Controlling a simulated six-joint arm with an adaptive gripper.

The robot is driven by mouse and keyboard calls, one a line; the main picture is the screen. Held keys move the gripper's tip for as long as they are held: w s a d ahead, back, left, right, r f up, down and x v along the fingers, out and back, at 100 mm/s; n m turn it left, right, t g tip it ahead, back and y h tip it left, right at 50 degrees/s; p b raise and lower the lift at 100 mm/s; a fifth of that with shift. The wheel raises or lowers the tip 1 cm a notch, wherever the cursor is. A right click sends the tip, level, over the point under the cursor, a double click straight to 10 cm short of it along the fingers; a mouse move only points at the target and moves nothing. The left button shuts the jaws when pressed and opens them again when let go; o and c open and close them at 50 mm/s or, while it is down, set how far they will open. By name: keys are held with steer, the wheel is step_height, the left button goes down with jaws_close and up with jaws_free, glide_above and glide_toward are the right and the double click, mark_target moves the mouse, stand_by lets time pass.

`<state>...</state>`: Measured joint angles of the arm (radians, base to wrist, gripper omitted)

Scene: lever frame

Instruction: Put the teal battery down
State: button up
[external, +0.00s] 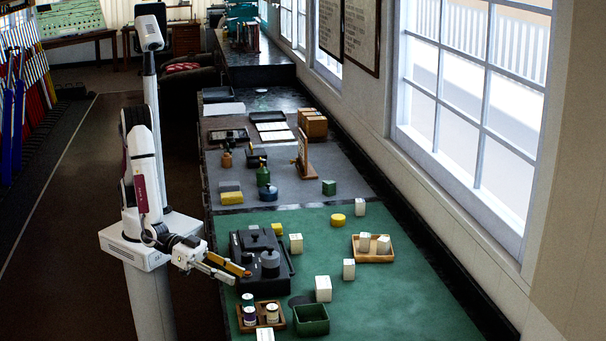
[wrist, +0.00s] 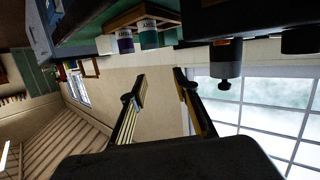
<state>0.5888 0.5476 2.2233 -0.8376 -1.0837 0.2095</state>
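My gripper (external: 238,275) is beside the black apparatus (external: 262,265), above and behind the wooden battery tray. In the wrist view my gripper's fingers (wrist: 162,80) are spread apart with nothing between them. The wooden tray (wrist: 133,15) hangs at the top of that tilted picture. A battery with a teal band (wrist: 149,38) and one with a purple band (wrist: 125,42) show at the tray, clear of the fingers. In the external view the tray (external: 261,325) holds a few small white-topped batteries (external: 247,300); which one is teal is hard to tell there.
A dark green open box (external: 311,320) stands right of the tray. White blocks (external: 323,289) stand on the green mat (external: 390,300), and a wooden tray (external: 373,257) with white blocks lies farther right. The black apparatus is a close obstacle. The mat's right front is clear.

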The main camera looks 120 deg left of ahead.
mark_target(243, 296)
steer(key=shift+m+g+h, duration=0.5)
steer(key=shift+m+g, duration=0.2)
steer(key=shift+g, duration=0.2)
steer(key=f, duration=0.2)
steer(key=s+d+f, duration=0.1)
steer(key=shift+s+f, duration=0.1)
steer(key=shift+f, duration=0.3)
steer(key=shift+x, duration=1.3)
steer(key=shift+x, duration=2.6)
steer(key=shift+r, duration=0.15)
jaws_close()
